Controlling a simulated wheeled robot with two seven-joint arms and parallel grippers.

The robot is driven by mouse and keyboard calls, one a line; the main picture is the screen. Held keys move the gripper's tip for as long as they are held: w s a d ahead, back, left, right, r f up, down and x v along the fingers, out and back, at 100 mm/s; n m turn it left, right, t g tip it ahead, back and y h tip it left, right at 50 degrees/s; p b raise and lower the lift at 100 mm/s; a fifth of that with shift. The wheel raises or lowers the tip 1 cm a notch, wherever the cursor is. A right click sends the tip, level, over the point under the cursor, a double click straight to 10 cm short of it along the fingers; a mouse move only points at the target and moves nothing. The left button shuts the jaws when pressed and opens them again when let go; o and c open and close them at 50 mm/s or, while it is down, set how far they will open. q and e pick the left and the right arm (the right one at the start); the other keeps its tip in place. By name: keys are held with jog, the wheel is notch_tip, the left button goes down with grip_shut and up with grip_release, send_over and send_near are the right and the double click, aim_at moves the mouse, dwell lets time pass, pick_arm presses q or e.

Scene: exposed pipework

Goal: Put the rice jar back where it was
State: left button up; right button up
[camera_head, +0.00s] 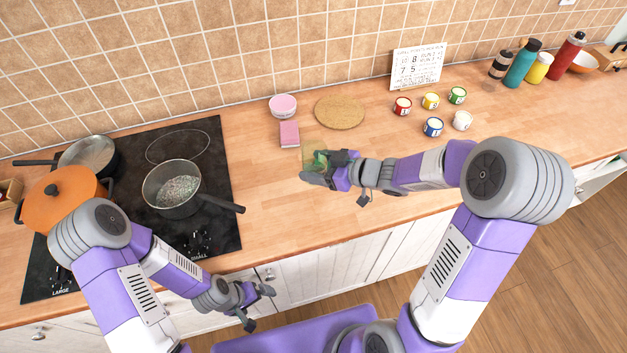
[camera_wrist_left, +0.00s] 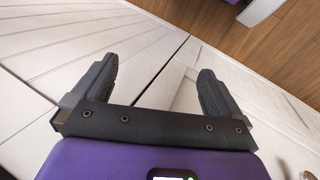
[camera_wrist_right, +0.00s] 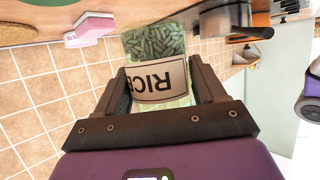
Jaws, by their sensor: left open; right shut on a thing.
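The rice jar (camera_wrist_right: 159,80) is clear, with a white label reading RICE and green grains inside. In the right wrist view it sits between the fingers of my right gripper (camera_wrist_right: 160,88), which is shut on it. The label and the room both appear upside down there, so the jar is about upright. In the head view the jar (camera_head: 316,158) is partly hidden by my right gripper (camera_head: 328,171), over the middle of the counter. I cannot tell whether its base touches the wood. My left gripper (camera_head: 257,308) is open and empty, low in front of the white cabinet doors (camera_wrist_left: 60,45).
A pink box (camera_head: 289,134), a pink bowl (camera_head: 283,105) and a round cork mat (camera_head: 340,112) lie behind the jar. Several small coloured cans (camera_head: 432,127) stand right. The hob (camera_head: 190,235) holds a pan of grains (camera_head: 173,188) and an orange pot (camera_head: 60,200). Counter between is clear.

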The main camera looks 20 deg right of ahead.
notch_tip(320, 180, down, 3)
jog(key=shift+s+f+b, duration=0.1)
jog(key=shift+s+b, duration=0.05)
jog(key=shift+b, duration=0.3)
jog(key=shift+f+b, duration=0.7)
jog(key=shift+f, duration=1.25)
jog(key=shift+f, duration=0.15)
jog(key=o, duration=1.4)
